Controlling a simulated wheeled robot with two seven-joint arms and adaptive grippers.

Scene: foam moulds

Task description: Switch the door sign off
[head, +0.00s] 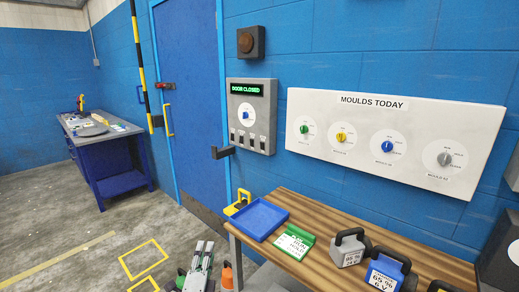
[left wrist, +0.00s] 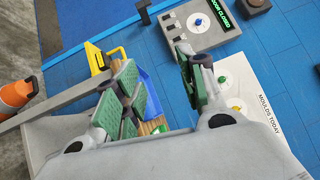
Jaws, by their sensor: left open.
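The door sign is a lit green "DOOR CLOSED" display (head: 248,90) at the top of a grey wall panel (head: 238,127) beside the blue door. The panel has a blue knob (head: 246,114) on a white dial and several small switches along its bottom. In the left wrist view the panel shows at the top, with the knob (left wrist: 197,20) and the lit display (left wrist: 219,14). My left gripper (head: 203,252) is low, below and left of the panel, and touches nothing I can see. Its green-padded fingers (left wrist: 158,90) are apart and empty. My right gripper is out of view.
A white "MOULDS TODAY" board (head: 373,105) with several knobs hangs right of the panel.

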